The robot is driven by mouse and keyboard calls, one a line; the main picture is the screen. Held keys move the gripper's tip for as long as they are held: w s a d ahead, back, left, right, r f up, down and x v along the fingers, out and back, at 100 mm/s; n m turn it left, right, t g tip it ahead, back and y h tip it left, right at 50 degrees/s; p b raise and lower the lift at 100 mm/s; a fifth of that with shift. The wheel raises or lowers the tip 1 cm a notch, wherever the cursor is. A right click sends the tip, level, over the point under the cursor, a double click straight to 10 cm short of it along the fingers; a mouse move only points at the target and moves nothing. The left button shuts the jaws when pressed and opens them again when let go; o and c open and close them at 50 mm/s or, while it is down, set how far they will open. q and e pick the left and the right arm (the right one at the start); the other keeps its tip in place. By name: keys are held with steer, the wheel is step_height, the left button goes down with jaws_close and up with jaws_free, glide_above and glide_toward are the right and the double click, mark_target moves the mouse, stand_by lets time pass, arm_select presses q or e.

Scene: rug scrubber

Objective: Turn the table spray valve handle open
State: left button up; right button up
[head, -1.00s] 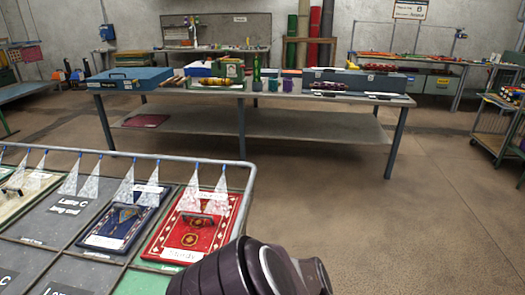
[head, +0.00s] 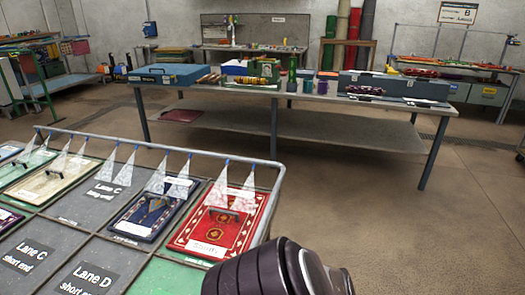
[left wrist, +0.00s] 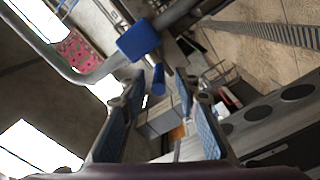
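A grey spray pipe (head: 150,144) with blue nozzles runs along the far edge of the wash table (head: 262,222). White spray cones (head: 122,180) hang below the nozzles. In the left wrist view, a blue fitting (left wrist: 139,40) sits on a grey pipe (left wrist: 95,73), with a short blue piece (left wrist: 158,78) close by. I cannot tell for sure whether either is the valve handle. My left gripper (left wrist: 161,84) is open, its blue-padded fingers on either side of the short blue piece in the picture; contact is not visible. My right gripper is not in view.
A red rug (head: 222,222) and a dark blue rug (head: 150,212) lie in lanes on the wash table. Behind stands a long workbench (head: 222,91) with a blue case (head: 166,75) and bottles. The floor (head: 350,195) between and to the right is clear.

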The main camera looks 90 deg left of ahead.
arm_select(q)
steer(key=shift+w+d, duration=0.15)
steer(key=shift+w, duration=0.35)
steer(key=v, duration=1.1)
steer(key=shift+w+d, duration=0.1)
steer(key=shift+w, duration=0.05)
